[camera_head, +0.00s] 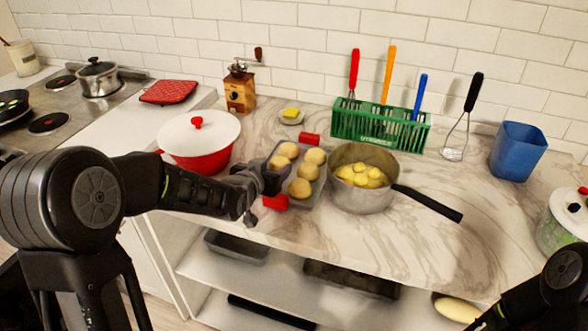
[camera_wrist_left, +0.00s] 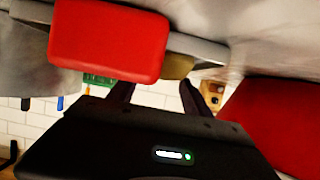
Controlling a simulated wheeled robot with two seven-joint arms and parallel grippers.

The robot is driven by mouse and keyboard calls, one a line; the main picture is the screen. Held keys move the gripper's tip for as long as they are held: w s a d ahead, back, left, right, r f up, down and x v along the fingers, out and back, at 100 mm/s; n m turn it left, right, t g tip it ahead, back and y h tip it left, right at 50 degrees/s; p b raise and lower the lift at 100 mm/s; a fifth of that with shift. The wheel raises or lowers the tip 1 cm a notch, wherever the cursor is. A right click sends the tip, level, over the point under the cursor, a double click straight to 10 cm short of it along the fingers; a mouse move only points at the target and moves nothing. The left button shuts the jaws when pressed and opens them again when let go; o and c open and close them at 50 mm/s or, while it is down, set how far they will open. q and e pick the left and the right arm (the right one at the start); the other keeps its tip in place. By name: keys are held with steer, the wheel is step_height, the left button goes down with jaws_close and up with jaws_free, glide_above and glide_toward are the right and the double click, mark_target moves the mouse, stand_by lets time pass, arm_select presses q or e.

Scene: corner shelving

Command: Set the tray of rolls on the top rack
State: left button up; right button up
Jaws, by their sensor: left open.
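The tray (camera_head: 316,201) of several round rolls (camera_head: 307,172) stands on the marble counter between the red pot and the saucepan. It has a red grip at its far end and another red grip (camera_head: 275,203) at its near end. My left gripper (camera_head: 265,181) is at the tray's left side, open, and partly covers that edge. In the left wrist view the near red grip (camera_wrist_left: 110,40) is close beside the open fingers (camera_wrist_left: 156,94), not visibly between them. A roll (camera_wrist_left: 178,66) shows behind it. My right gripper is out of view.
A white-lidded red pot (camera_head: 200,140) stands left of the tray. A saucepan (camera_head: 360,190) of potatoes stands close on the right, its handle pointing right. A green utensil holder (camera_head: 380,123) is behind. White shelves (camera_head: 215,272) below the counter hold grey pans.

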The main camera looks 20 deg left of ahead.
mark_target(280, 161)
arm_select(q)
steer(key=shift+w, duration=0.3)
steer(key=p+x, duration=0.1)
steer(key=x, duration=0.3)
steer(key=shift+w+p, duration=0.3)
stand_by(0.3)
jaws_close()
stand_by(0.5)
steer(key=shift+r, duration=0.1)
